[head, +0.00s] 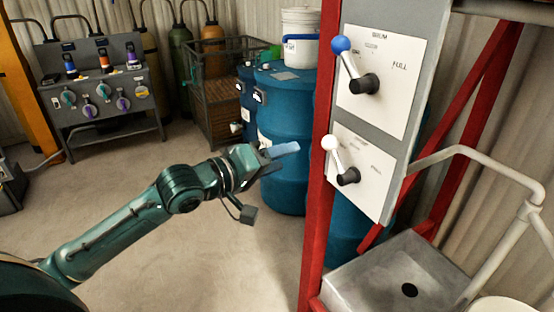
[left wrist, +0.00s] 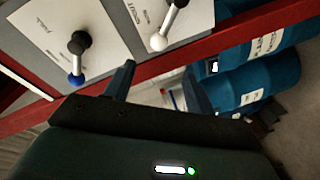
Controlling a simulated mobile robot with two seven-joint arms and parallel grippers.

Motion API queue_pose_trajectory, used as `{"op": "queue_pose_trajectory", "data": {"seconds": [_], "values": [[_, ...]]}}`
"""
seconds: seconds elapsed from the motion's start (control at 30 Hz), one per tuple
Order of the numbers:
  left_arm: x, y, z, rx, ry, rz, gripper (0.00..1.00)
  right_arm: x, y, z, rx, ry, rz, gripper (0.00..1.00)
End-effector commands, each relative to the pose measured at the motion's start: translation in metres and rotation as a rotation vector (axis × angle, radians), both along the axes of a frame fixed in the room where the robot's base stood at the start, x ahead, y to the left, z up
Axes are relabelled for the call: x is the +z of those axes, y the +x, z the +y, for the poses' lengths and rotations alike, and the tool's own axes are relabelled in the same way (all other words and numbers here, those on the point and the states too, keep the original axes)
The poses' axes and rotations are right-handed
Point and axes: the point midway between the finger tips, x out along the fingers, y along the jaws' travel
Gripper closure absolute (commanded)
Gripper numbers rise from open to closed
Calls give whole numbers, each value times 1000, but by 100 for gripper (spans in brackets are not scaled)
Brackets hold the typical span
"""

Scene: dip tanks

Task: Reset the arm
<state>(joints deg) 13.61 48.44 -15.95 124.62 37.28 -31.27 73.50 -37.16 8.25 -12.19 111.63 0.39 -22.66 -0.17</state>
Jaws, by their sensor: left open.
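My left arm (head: 125,222) reaches in from the left in the head view. Its gripper (head: 282,152) is in the air left of the red post, apart from the levers. In the left wrist view the two fingers of this gripper (left wrist: 160,88) are spread with nothing between them. A blue-knobbed lever (head: 347,60) on the upper white panel and a white-knobbed lever (head: 338,157) on the lower one both slant up and left from black hubs. The left wrist view also shows the blue knob (left wrist: 75,80) and the white knob (left wrist: 158,42). My right gripper is not seen.
A red post (head: 321,180) stands right of my left gripper, with blue drums (head: 285,125) behind. A metal basin (head: 395,275) and pipe rail (head: 490,165) are at right. A control console (head: 95,85) stands back left. The floor (head: 235,270) beneath the arm is clear.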

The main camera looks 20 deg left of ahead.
Motion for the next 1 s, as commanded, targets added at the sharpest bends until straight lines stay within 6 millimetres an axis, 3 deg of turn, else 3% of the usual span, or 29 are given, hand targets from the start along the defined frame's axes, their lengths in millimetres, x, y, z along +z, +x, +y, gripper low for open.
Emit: {"op": "queue_pose_trajectory", "data": {"seconds": [0.37,0.47,0.57,0.67,0.8,0.9,1.0], "values": [[-1,0,0,1,0,1,45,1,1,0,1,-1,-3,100],[-16,-1,-2,3,25,2,45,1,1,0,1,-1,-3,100],[-60,-7,-6,13,105,5,45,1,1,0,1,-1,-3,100],[-126,-25,-11,25,248,12,45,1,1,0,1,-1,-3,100],[-222,-73,-21,15,499,39,45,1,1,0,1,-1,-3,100],[-279,-117,-29,-19,674,72,45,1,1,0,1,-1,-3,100],[-320,-159,-37,-68,821,102,45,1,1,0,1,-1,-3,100]]}}
